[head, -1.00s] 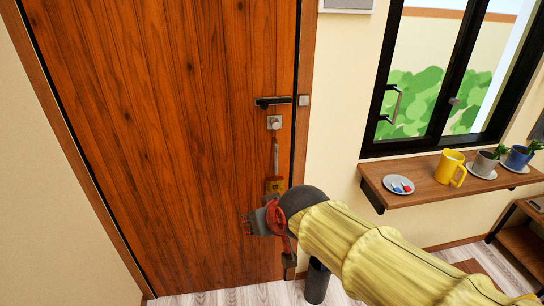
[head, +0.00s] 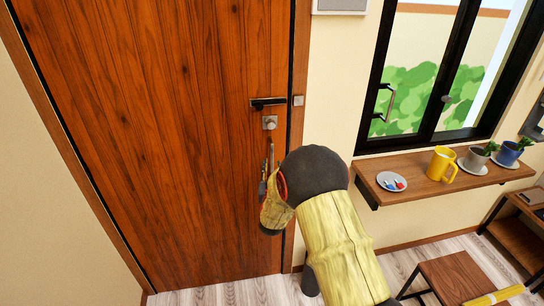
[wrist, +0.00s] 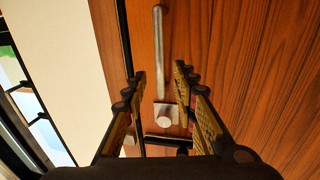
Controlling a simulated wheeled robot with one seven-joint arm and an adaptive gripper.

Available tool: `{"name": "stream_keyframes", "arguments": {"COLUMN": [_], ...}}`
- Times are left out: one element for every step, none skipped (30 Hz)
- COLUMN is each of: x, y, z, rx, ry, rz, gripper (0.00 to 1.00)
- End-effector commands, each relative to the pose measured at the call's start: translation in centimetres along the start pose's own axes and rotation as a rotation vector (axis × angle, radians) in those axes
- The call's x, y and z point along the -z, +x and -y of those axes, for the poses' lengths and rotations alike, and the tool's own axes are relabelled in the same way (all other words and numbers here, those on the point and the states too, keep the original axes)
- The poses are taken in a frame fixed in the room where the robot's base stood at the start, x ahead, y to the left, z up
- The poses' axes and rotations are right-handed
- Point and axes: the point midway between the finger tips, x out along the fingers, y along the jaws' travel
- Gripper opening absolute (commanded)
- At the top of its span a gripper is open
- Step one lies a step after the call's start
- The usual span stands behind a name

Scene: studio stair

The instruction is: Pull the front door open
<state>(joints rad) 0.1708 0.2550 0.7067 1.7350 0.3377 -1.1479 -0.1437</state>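The wooden front door (head: 150,140) is shut in its frame. It carries a black lever (head: 268,103), a square lock plate with a round knob (head: 270,122) and a vertical metal pull bar (head: 270,155) below it. My gripper (head: 266,182) is by the lower part of the bar, partly hidden by my wrist. In the wrist view the fingers (wrist: 160,78) are open, with the pull bar (wrist: 158,45) running between and beyond their tips. The lock knob (wrist: 166,116) shows between the fingers. I cannot tell whether a finger touches the bar.
To the right a wall shelf (head: 425,190) holds a plate (head: 391,181), a yellow mug (head: 442,164) and potted plants (head: 508,153). A black-framed window (head: 425,80) is above it. A wooden stool (head: 455,280) stands lower right. Floor shows below the door.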

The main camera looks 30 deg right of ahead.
Motion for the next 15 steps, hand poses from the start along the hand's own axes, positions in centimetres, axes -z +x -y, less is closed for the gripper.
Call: {"name": "stream_keyframes", "arguments": {"x": [0.1, 0.1, 0.0, -0.1, 0.0, 0.0, -0.1, -0.1, 0.0, 0.0, 0.0, 0.0, 0.0, 0.1, 0.1], "y": [0.7, 1.1, 1.7, 2.2, 2.6, 3.3, 3.8, 4.2, 4.8, 5.2, 5.5, 5.9, 6.2, 6.4, 6.7], "z": [0.0, 0.0, 0.0, -0.1, -0.1, -0.1, -0.1, -0.1, 0.0, 0.0, 0.0, 0.0, 0.0, 0.1, 0.1], "rx": [-0.001, -0.001, -0.001, -0.001, -0.001, -0.001, -0.001, 0.000, 0.000, 0.000, 0.001, 0.001, 0.001, 0.001, 0.001], "ry": [0.001, 0.001, 0.001, 0.001, 0.001, 0.001, 0.001, 0.001, 0.001, 0.001, 0.001, 0.000, 0.000, 0.000, 0.000], "rz": [-0.004, -0.004, -0.002, -0.002, -0.002, -0.003, -0.002, -0.001, -0.002, -0.002, -0.001, 0.000, -0.001, -0.001, -0.001], "gripper": [0.28, 0.28, 0.28, 0.28, 0.28, 0.28, 0.28, 0.28, 0.28, 0.28, 0.28, 0.28, 0.28, 0.28, 0.28]}}
